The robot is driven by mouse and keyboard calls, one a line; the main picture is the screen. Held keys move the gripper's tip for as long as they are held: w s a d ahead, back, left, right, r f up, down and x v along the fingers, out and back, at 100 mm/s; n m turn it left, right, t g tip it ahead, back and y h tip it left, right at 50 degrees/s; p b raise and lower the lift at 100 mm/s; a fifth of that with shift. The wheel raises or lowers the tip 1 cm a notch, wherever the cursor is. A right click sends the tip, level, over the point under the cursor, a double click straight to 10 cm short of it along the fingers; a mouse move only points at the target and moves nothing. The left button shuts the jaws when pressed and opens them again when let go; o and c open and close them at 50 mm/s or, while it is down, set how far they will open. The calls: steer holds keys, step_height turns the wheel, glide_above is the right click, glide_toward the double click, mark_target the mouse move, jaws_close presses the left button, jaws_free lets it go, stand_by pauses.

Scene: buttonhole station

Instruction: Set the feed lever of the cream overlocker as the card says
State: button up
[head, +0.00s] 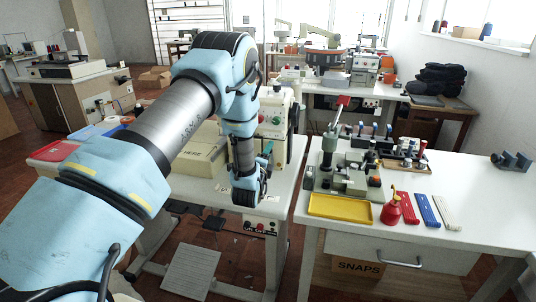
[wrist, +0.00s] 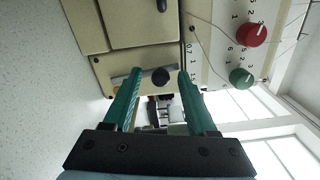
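The cream overlocker (head: 272,113) stands on the white table in the head view, partly hidden behind my arm. In the wrist view its cream body (wrist: 130,25) fills the top, seen turned on its side. A round black knob (wrist: 160,76), apparently the lever's end, shows between my fingertips, with visible gaps on both sides. Numbers run along the panel edge beside it, only partly readable. My gripper (wrist: 159,74) is open, with green fingers pointing at the machine. In the head view my gripper (head: 265,155) is beside the machine's front, mostly hidden by my wrist. I cannot make out any card's setting.
A red dial (wrist: 251,34) and a green dial (wrist: 241,76) sit on the panel beside the knob. A cream block marked HERE (head: 203,152) is left of my wrist. Right, another table holds a green press (head: 345,175), yellow tray (head: 340,208) and red oil can (head: 391,210).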

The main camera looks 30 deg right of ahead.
steer(key=b+v, duration=0.3)
steer(key=v, duration=0.6)
steer(key=shift+s+a+f, duration=0.1)
steer(key=shift+s+a, duration=0.05)
steer(key=shift+s+a+b, duration=0.4)
steer(key=shift+s+a, duration=0.1)
steer(key=w+a+r+n+g+y, duration=0.1)
steer(key=w+a+n+g+y, duration=0.2)
steer(key=a+n, duration=0.5)
steer(key=w+a+r+n+y, duration=0.1)
steer(key=w+a+n+y, duration=0.35)
steer(key=a, duration=0.45)
steer(key=s+a+r+n+g+y, duration=0.2)
steer(key=s+a+n+g, duration=0.2)
steer(key=s+a+n, duration=0.3)
steer(key=s+a+r+n+g+y, duration=0.2)
steer(key=s+a+r+n+g, duration=0.1)
steer(key=s+a+n, duration=0.5)
steer(key=s+a+g, duration=0.1)
steer(key=s+a, duration=0.2)
steer(key=a, duration=0.3)
steer(key=shift+s+a+r+g, duration=0.2)
steer(key=shift+r+g, duration=0.1)
